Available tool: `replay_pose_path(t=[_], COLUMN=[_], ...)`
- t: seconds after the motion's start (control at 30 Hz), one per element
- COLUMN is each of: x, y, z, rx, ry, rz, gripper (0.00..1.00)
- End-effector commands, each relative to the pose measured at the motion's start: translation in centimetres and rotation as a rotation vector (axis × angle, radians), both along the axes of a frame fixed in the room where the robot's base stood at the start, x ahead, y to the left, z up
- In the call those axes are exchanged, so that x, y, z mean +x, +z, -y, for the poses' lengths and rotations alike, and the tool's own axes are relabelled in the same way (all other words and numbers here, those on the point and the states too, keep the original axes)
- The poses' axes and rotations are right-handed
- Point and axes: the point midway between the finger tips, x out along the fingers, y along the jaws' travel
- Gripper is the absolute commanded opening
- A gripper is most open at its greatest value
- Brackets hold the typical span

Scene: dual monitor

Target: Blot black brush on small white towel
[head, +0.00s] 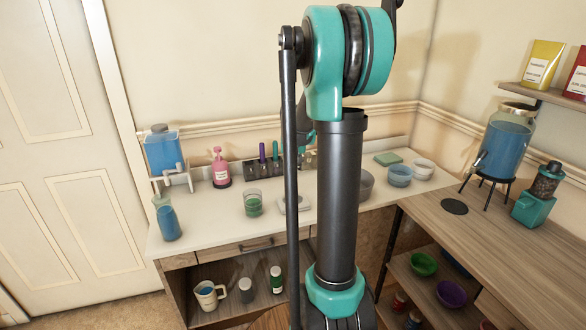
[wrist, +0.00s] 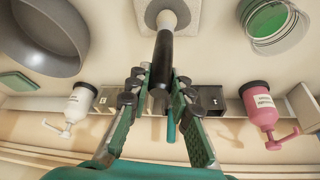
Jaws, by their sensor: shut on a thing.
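The black brush (wrist: 163,55) is held between the fingers of my gripper (wrist: 160,85) in the wrist view. Its pale, round head end points at the small white towel (wrist: 192,24) at the top of that view. The head overlaps the towel in the picture; I cannot tell whether it touches. In the head view part of the towel (head: 284,205) shows on the white counter beside my arm. My arm hides the brush there and most of my gripper.
A brush rack (head: 250,170) with purple and green handles stands at the back, near a pink pump bottle (head: 220,168). A glass of green liquid (head: 253,203) stands left of the towel. A grey bowl (wrist: 48,35) is on its other side.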

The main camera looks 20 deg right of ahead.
Motion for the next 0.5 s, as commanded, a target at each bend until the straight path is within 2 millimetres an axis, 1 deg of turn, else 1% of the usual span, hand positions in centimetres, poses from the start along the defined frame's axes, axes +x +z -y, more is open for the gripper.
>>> replay_pose_path(t=[0.5], x=[0.0], y=[3.7], z=[0.0], rx=[0.000], ry=[0.000], rz=[0.000], gripper=[0.00])
